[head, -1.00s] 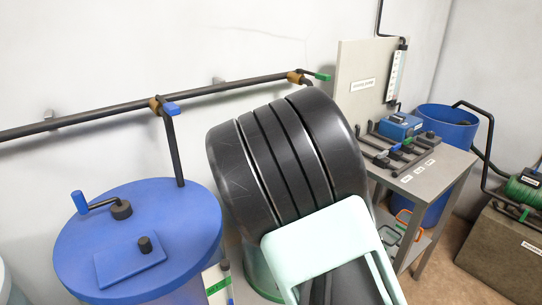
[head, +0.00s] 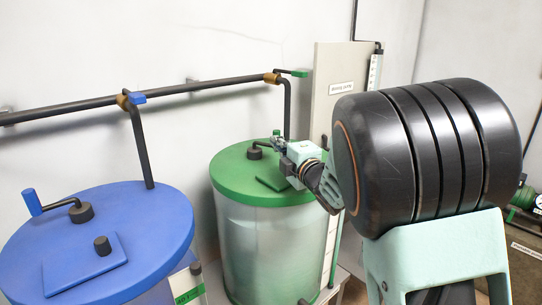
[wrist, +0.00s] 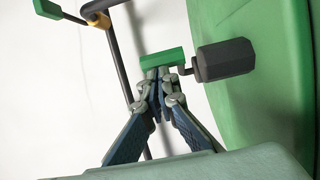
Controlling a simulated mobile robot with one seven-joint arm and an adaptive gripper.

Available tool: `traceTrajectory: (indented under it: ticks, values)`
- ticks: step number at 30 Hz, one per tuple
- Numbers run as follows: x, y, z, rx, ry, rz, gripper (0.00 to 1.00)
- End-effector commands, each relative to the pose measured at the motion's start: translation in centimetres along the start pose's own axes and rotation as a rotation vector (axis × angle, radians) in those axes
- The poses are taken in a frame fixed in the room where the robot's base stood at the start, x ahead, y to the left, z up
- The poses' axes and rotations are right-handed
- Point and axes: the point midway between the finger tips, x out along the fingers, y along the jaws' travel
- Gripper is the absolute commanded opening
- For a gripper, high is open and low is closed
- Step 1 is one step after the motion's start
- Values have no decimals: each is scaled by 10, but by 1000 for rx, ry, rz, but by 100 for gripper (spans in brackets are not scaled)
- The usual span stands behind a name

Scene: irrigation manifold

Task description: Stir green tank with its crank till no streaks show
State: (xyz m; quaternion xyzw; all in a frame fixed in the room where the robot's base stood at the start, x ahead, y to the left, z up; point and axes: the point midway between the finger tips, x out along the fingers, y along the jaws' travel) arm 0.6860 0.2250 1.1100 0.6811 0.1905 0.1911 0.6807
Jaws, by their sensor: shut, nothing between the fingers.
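The green tank (head: 262,240) has a clear, pale body and a green lid (head: 232,172). No streaks can be made out in it at this size. Its crank has a dark hub (head: 254,152) on the lid; the hub also shows in the wrist view (wrist: 226,59). The green crank handle (wrist: 160,59) lies right at the tips of my gripper (wrist: 165,82). The fingers are shut together with nothing between them; whether they touch the handle I cannot tell. In the head view my gripper (head: 279,143) is over the green lid, beside the crank.
A blue tank (head: 110,225) with its own blue-handled crank (head: 32,202) stands at the left. A dark pipe (head: 200,88) runs along the wall, with a green-handled valve (head: 292,72) above the green tank. My arm hides much of the right side.

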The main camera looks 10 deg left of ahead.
Motion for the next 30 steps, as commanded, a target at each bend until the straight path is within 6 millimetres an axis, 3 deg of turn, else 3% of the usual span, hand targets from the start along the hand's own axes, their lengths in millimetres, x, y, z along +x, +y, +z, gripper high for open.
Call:
traceTrajectory:
  ticks: [12,30]
  values:
    - [12,-2,25,1,-1,2,0]
    - [17,0,30,2,1,0,0]
